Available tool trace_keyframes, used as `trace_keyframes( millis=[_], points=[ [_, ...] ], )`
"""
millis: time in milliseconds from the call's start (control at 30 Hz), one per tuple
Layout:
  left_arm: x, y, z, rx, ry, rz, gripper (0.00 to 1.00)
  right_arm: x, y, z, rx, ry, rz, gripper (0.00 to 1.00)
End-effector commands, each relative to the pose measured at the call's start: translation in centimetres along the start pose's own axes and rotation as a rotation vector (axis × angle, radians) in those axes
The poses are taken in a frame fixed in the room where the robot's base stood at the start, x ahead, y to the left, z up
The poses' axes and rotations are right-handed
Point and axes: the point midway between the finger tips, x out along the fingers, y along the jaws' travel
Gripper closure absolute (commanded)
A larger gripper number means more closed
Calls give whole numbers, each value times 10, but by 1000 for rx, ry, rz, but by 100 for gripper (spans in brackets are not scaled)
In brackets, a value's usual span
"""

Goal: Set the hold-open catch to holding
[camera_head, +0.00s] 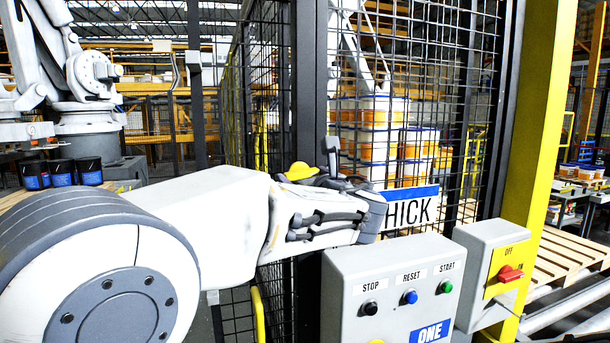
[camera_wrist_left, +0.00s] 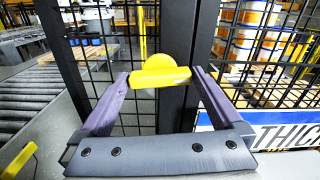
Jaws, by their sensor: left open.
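The hold-open catch appears as a yellow bar with a rounded yellow part behind it, on the dark post of the mesh fence. In the left wrist view the catch (camera_wrist_left: 160,77) lies crosswise between the fingertips of my left gripper (camera_wrist_left: 160,75). The gripper is open, with one finger at each end of the bar; I cannot tell whether they touch it. In the head view the yellow catch (camera_head: 299,171) shows just above my left wrist, which hides its lower part and much of the gripper. My right gripper is not in view.
A grey control box (camera_head: 395,290) with buttons stands close below my left wrist. A switch box with a red knob (camera_head: 510,273) is to its right. A THICK sign (camera_head: 412,212) hangs on the mesh. A yellow handle (camera_head: 258,312) is below my arm. Pails (camera_head: 372,140) stand behind the fence.

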Motion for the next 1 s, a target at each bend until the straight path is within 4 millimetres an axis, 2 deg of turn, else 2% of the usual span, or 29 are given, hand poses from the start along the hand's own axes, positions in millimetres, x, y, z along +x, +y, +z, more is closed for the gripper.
trace_keyframes(
  millis=[33, 100, 200, 500, 733, 767, 1000],
  points=[
    [0, 0, 0, 0, 0, 0, 0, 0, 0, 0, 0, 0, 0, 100],
    [0, 0, 0, 0, 0, 0, 27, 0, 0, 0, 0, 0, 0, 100],
    [0, 0, 0, 0, 0, 0, 62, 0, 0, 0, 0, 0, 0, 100],
    [0, 0, 1, 123, 0, 1, 62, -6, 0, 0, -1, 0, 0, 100],
    [0, 0, 0, 127, -1, 0, 62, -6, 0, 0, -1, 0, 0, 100],
    [0, 0, 0, 127, -1, 0, 0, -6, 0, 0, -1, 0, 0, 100],
    [-1, 0, 0, 125, 0, 0, 0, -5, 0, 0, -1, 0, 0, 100]
  ],
)
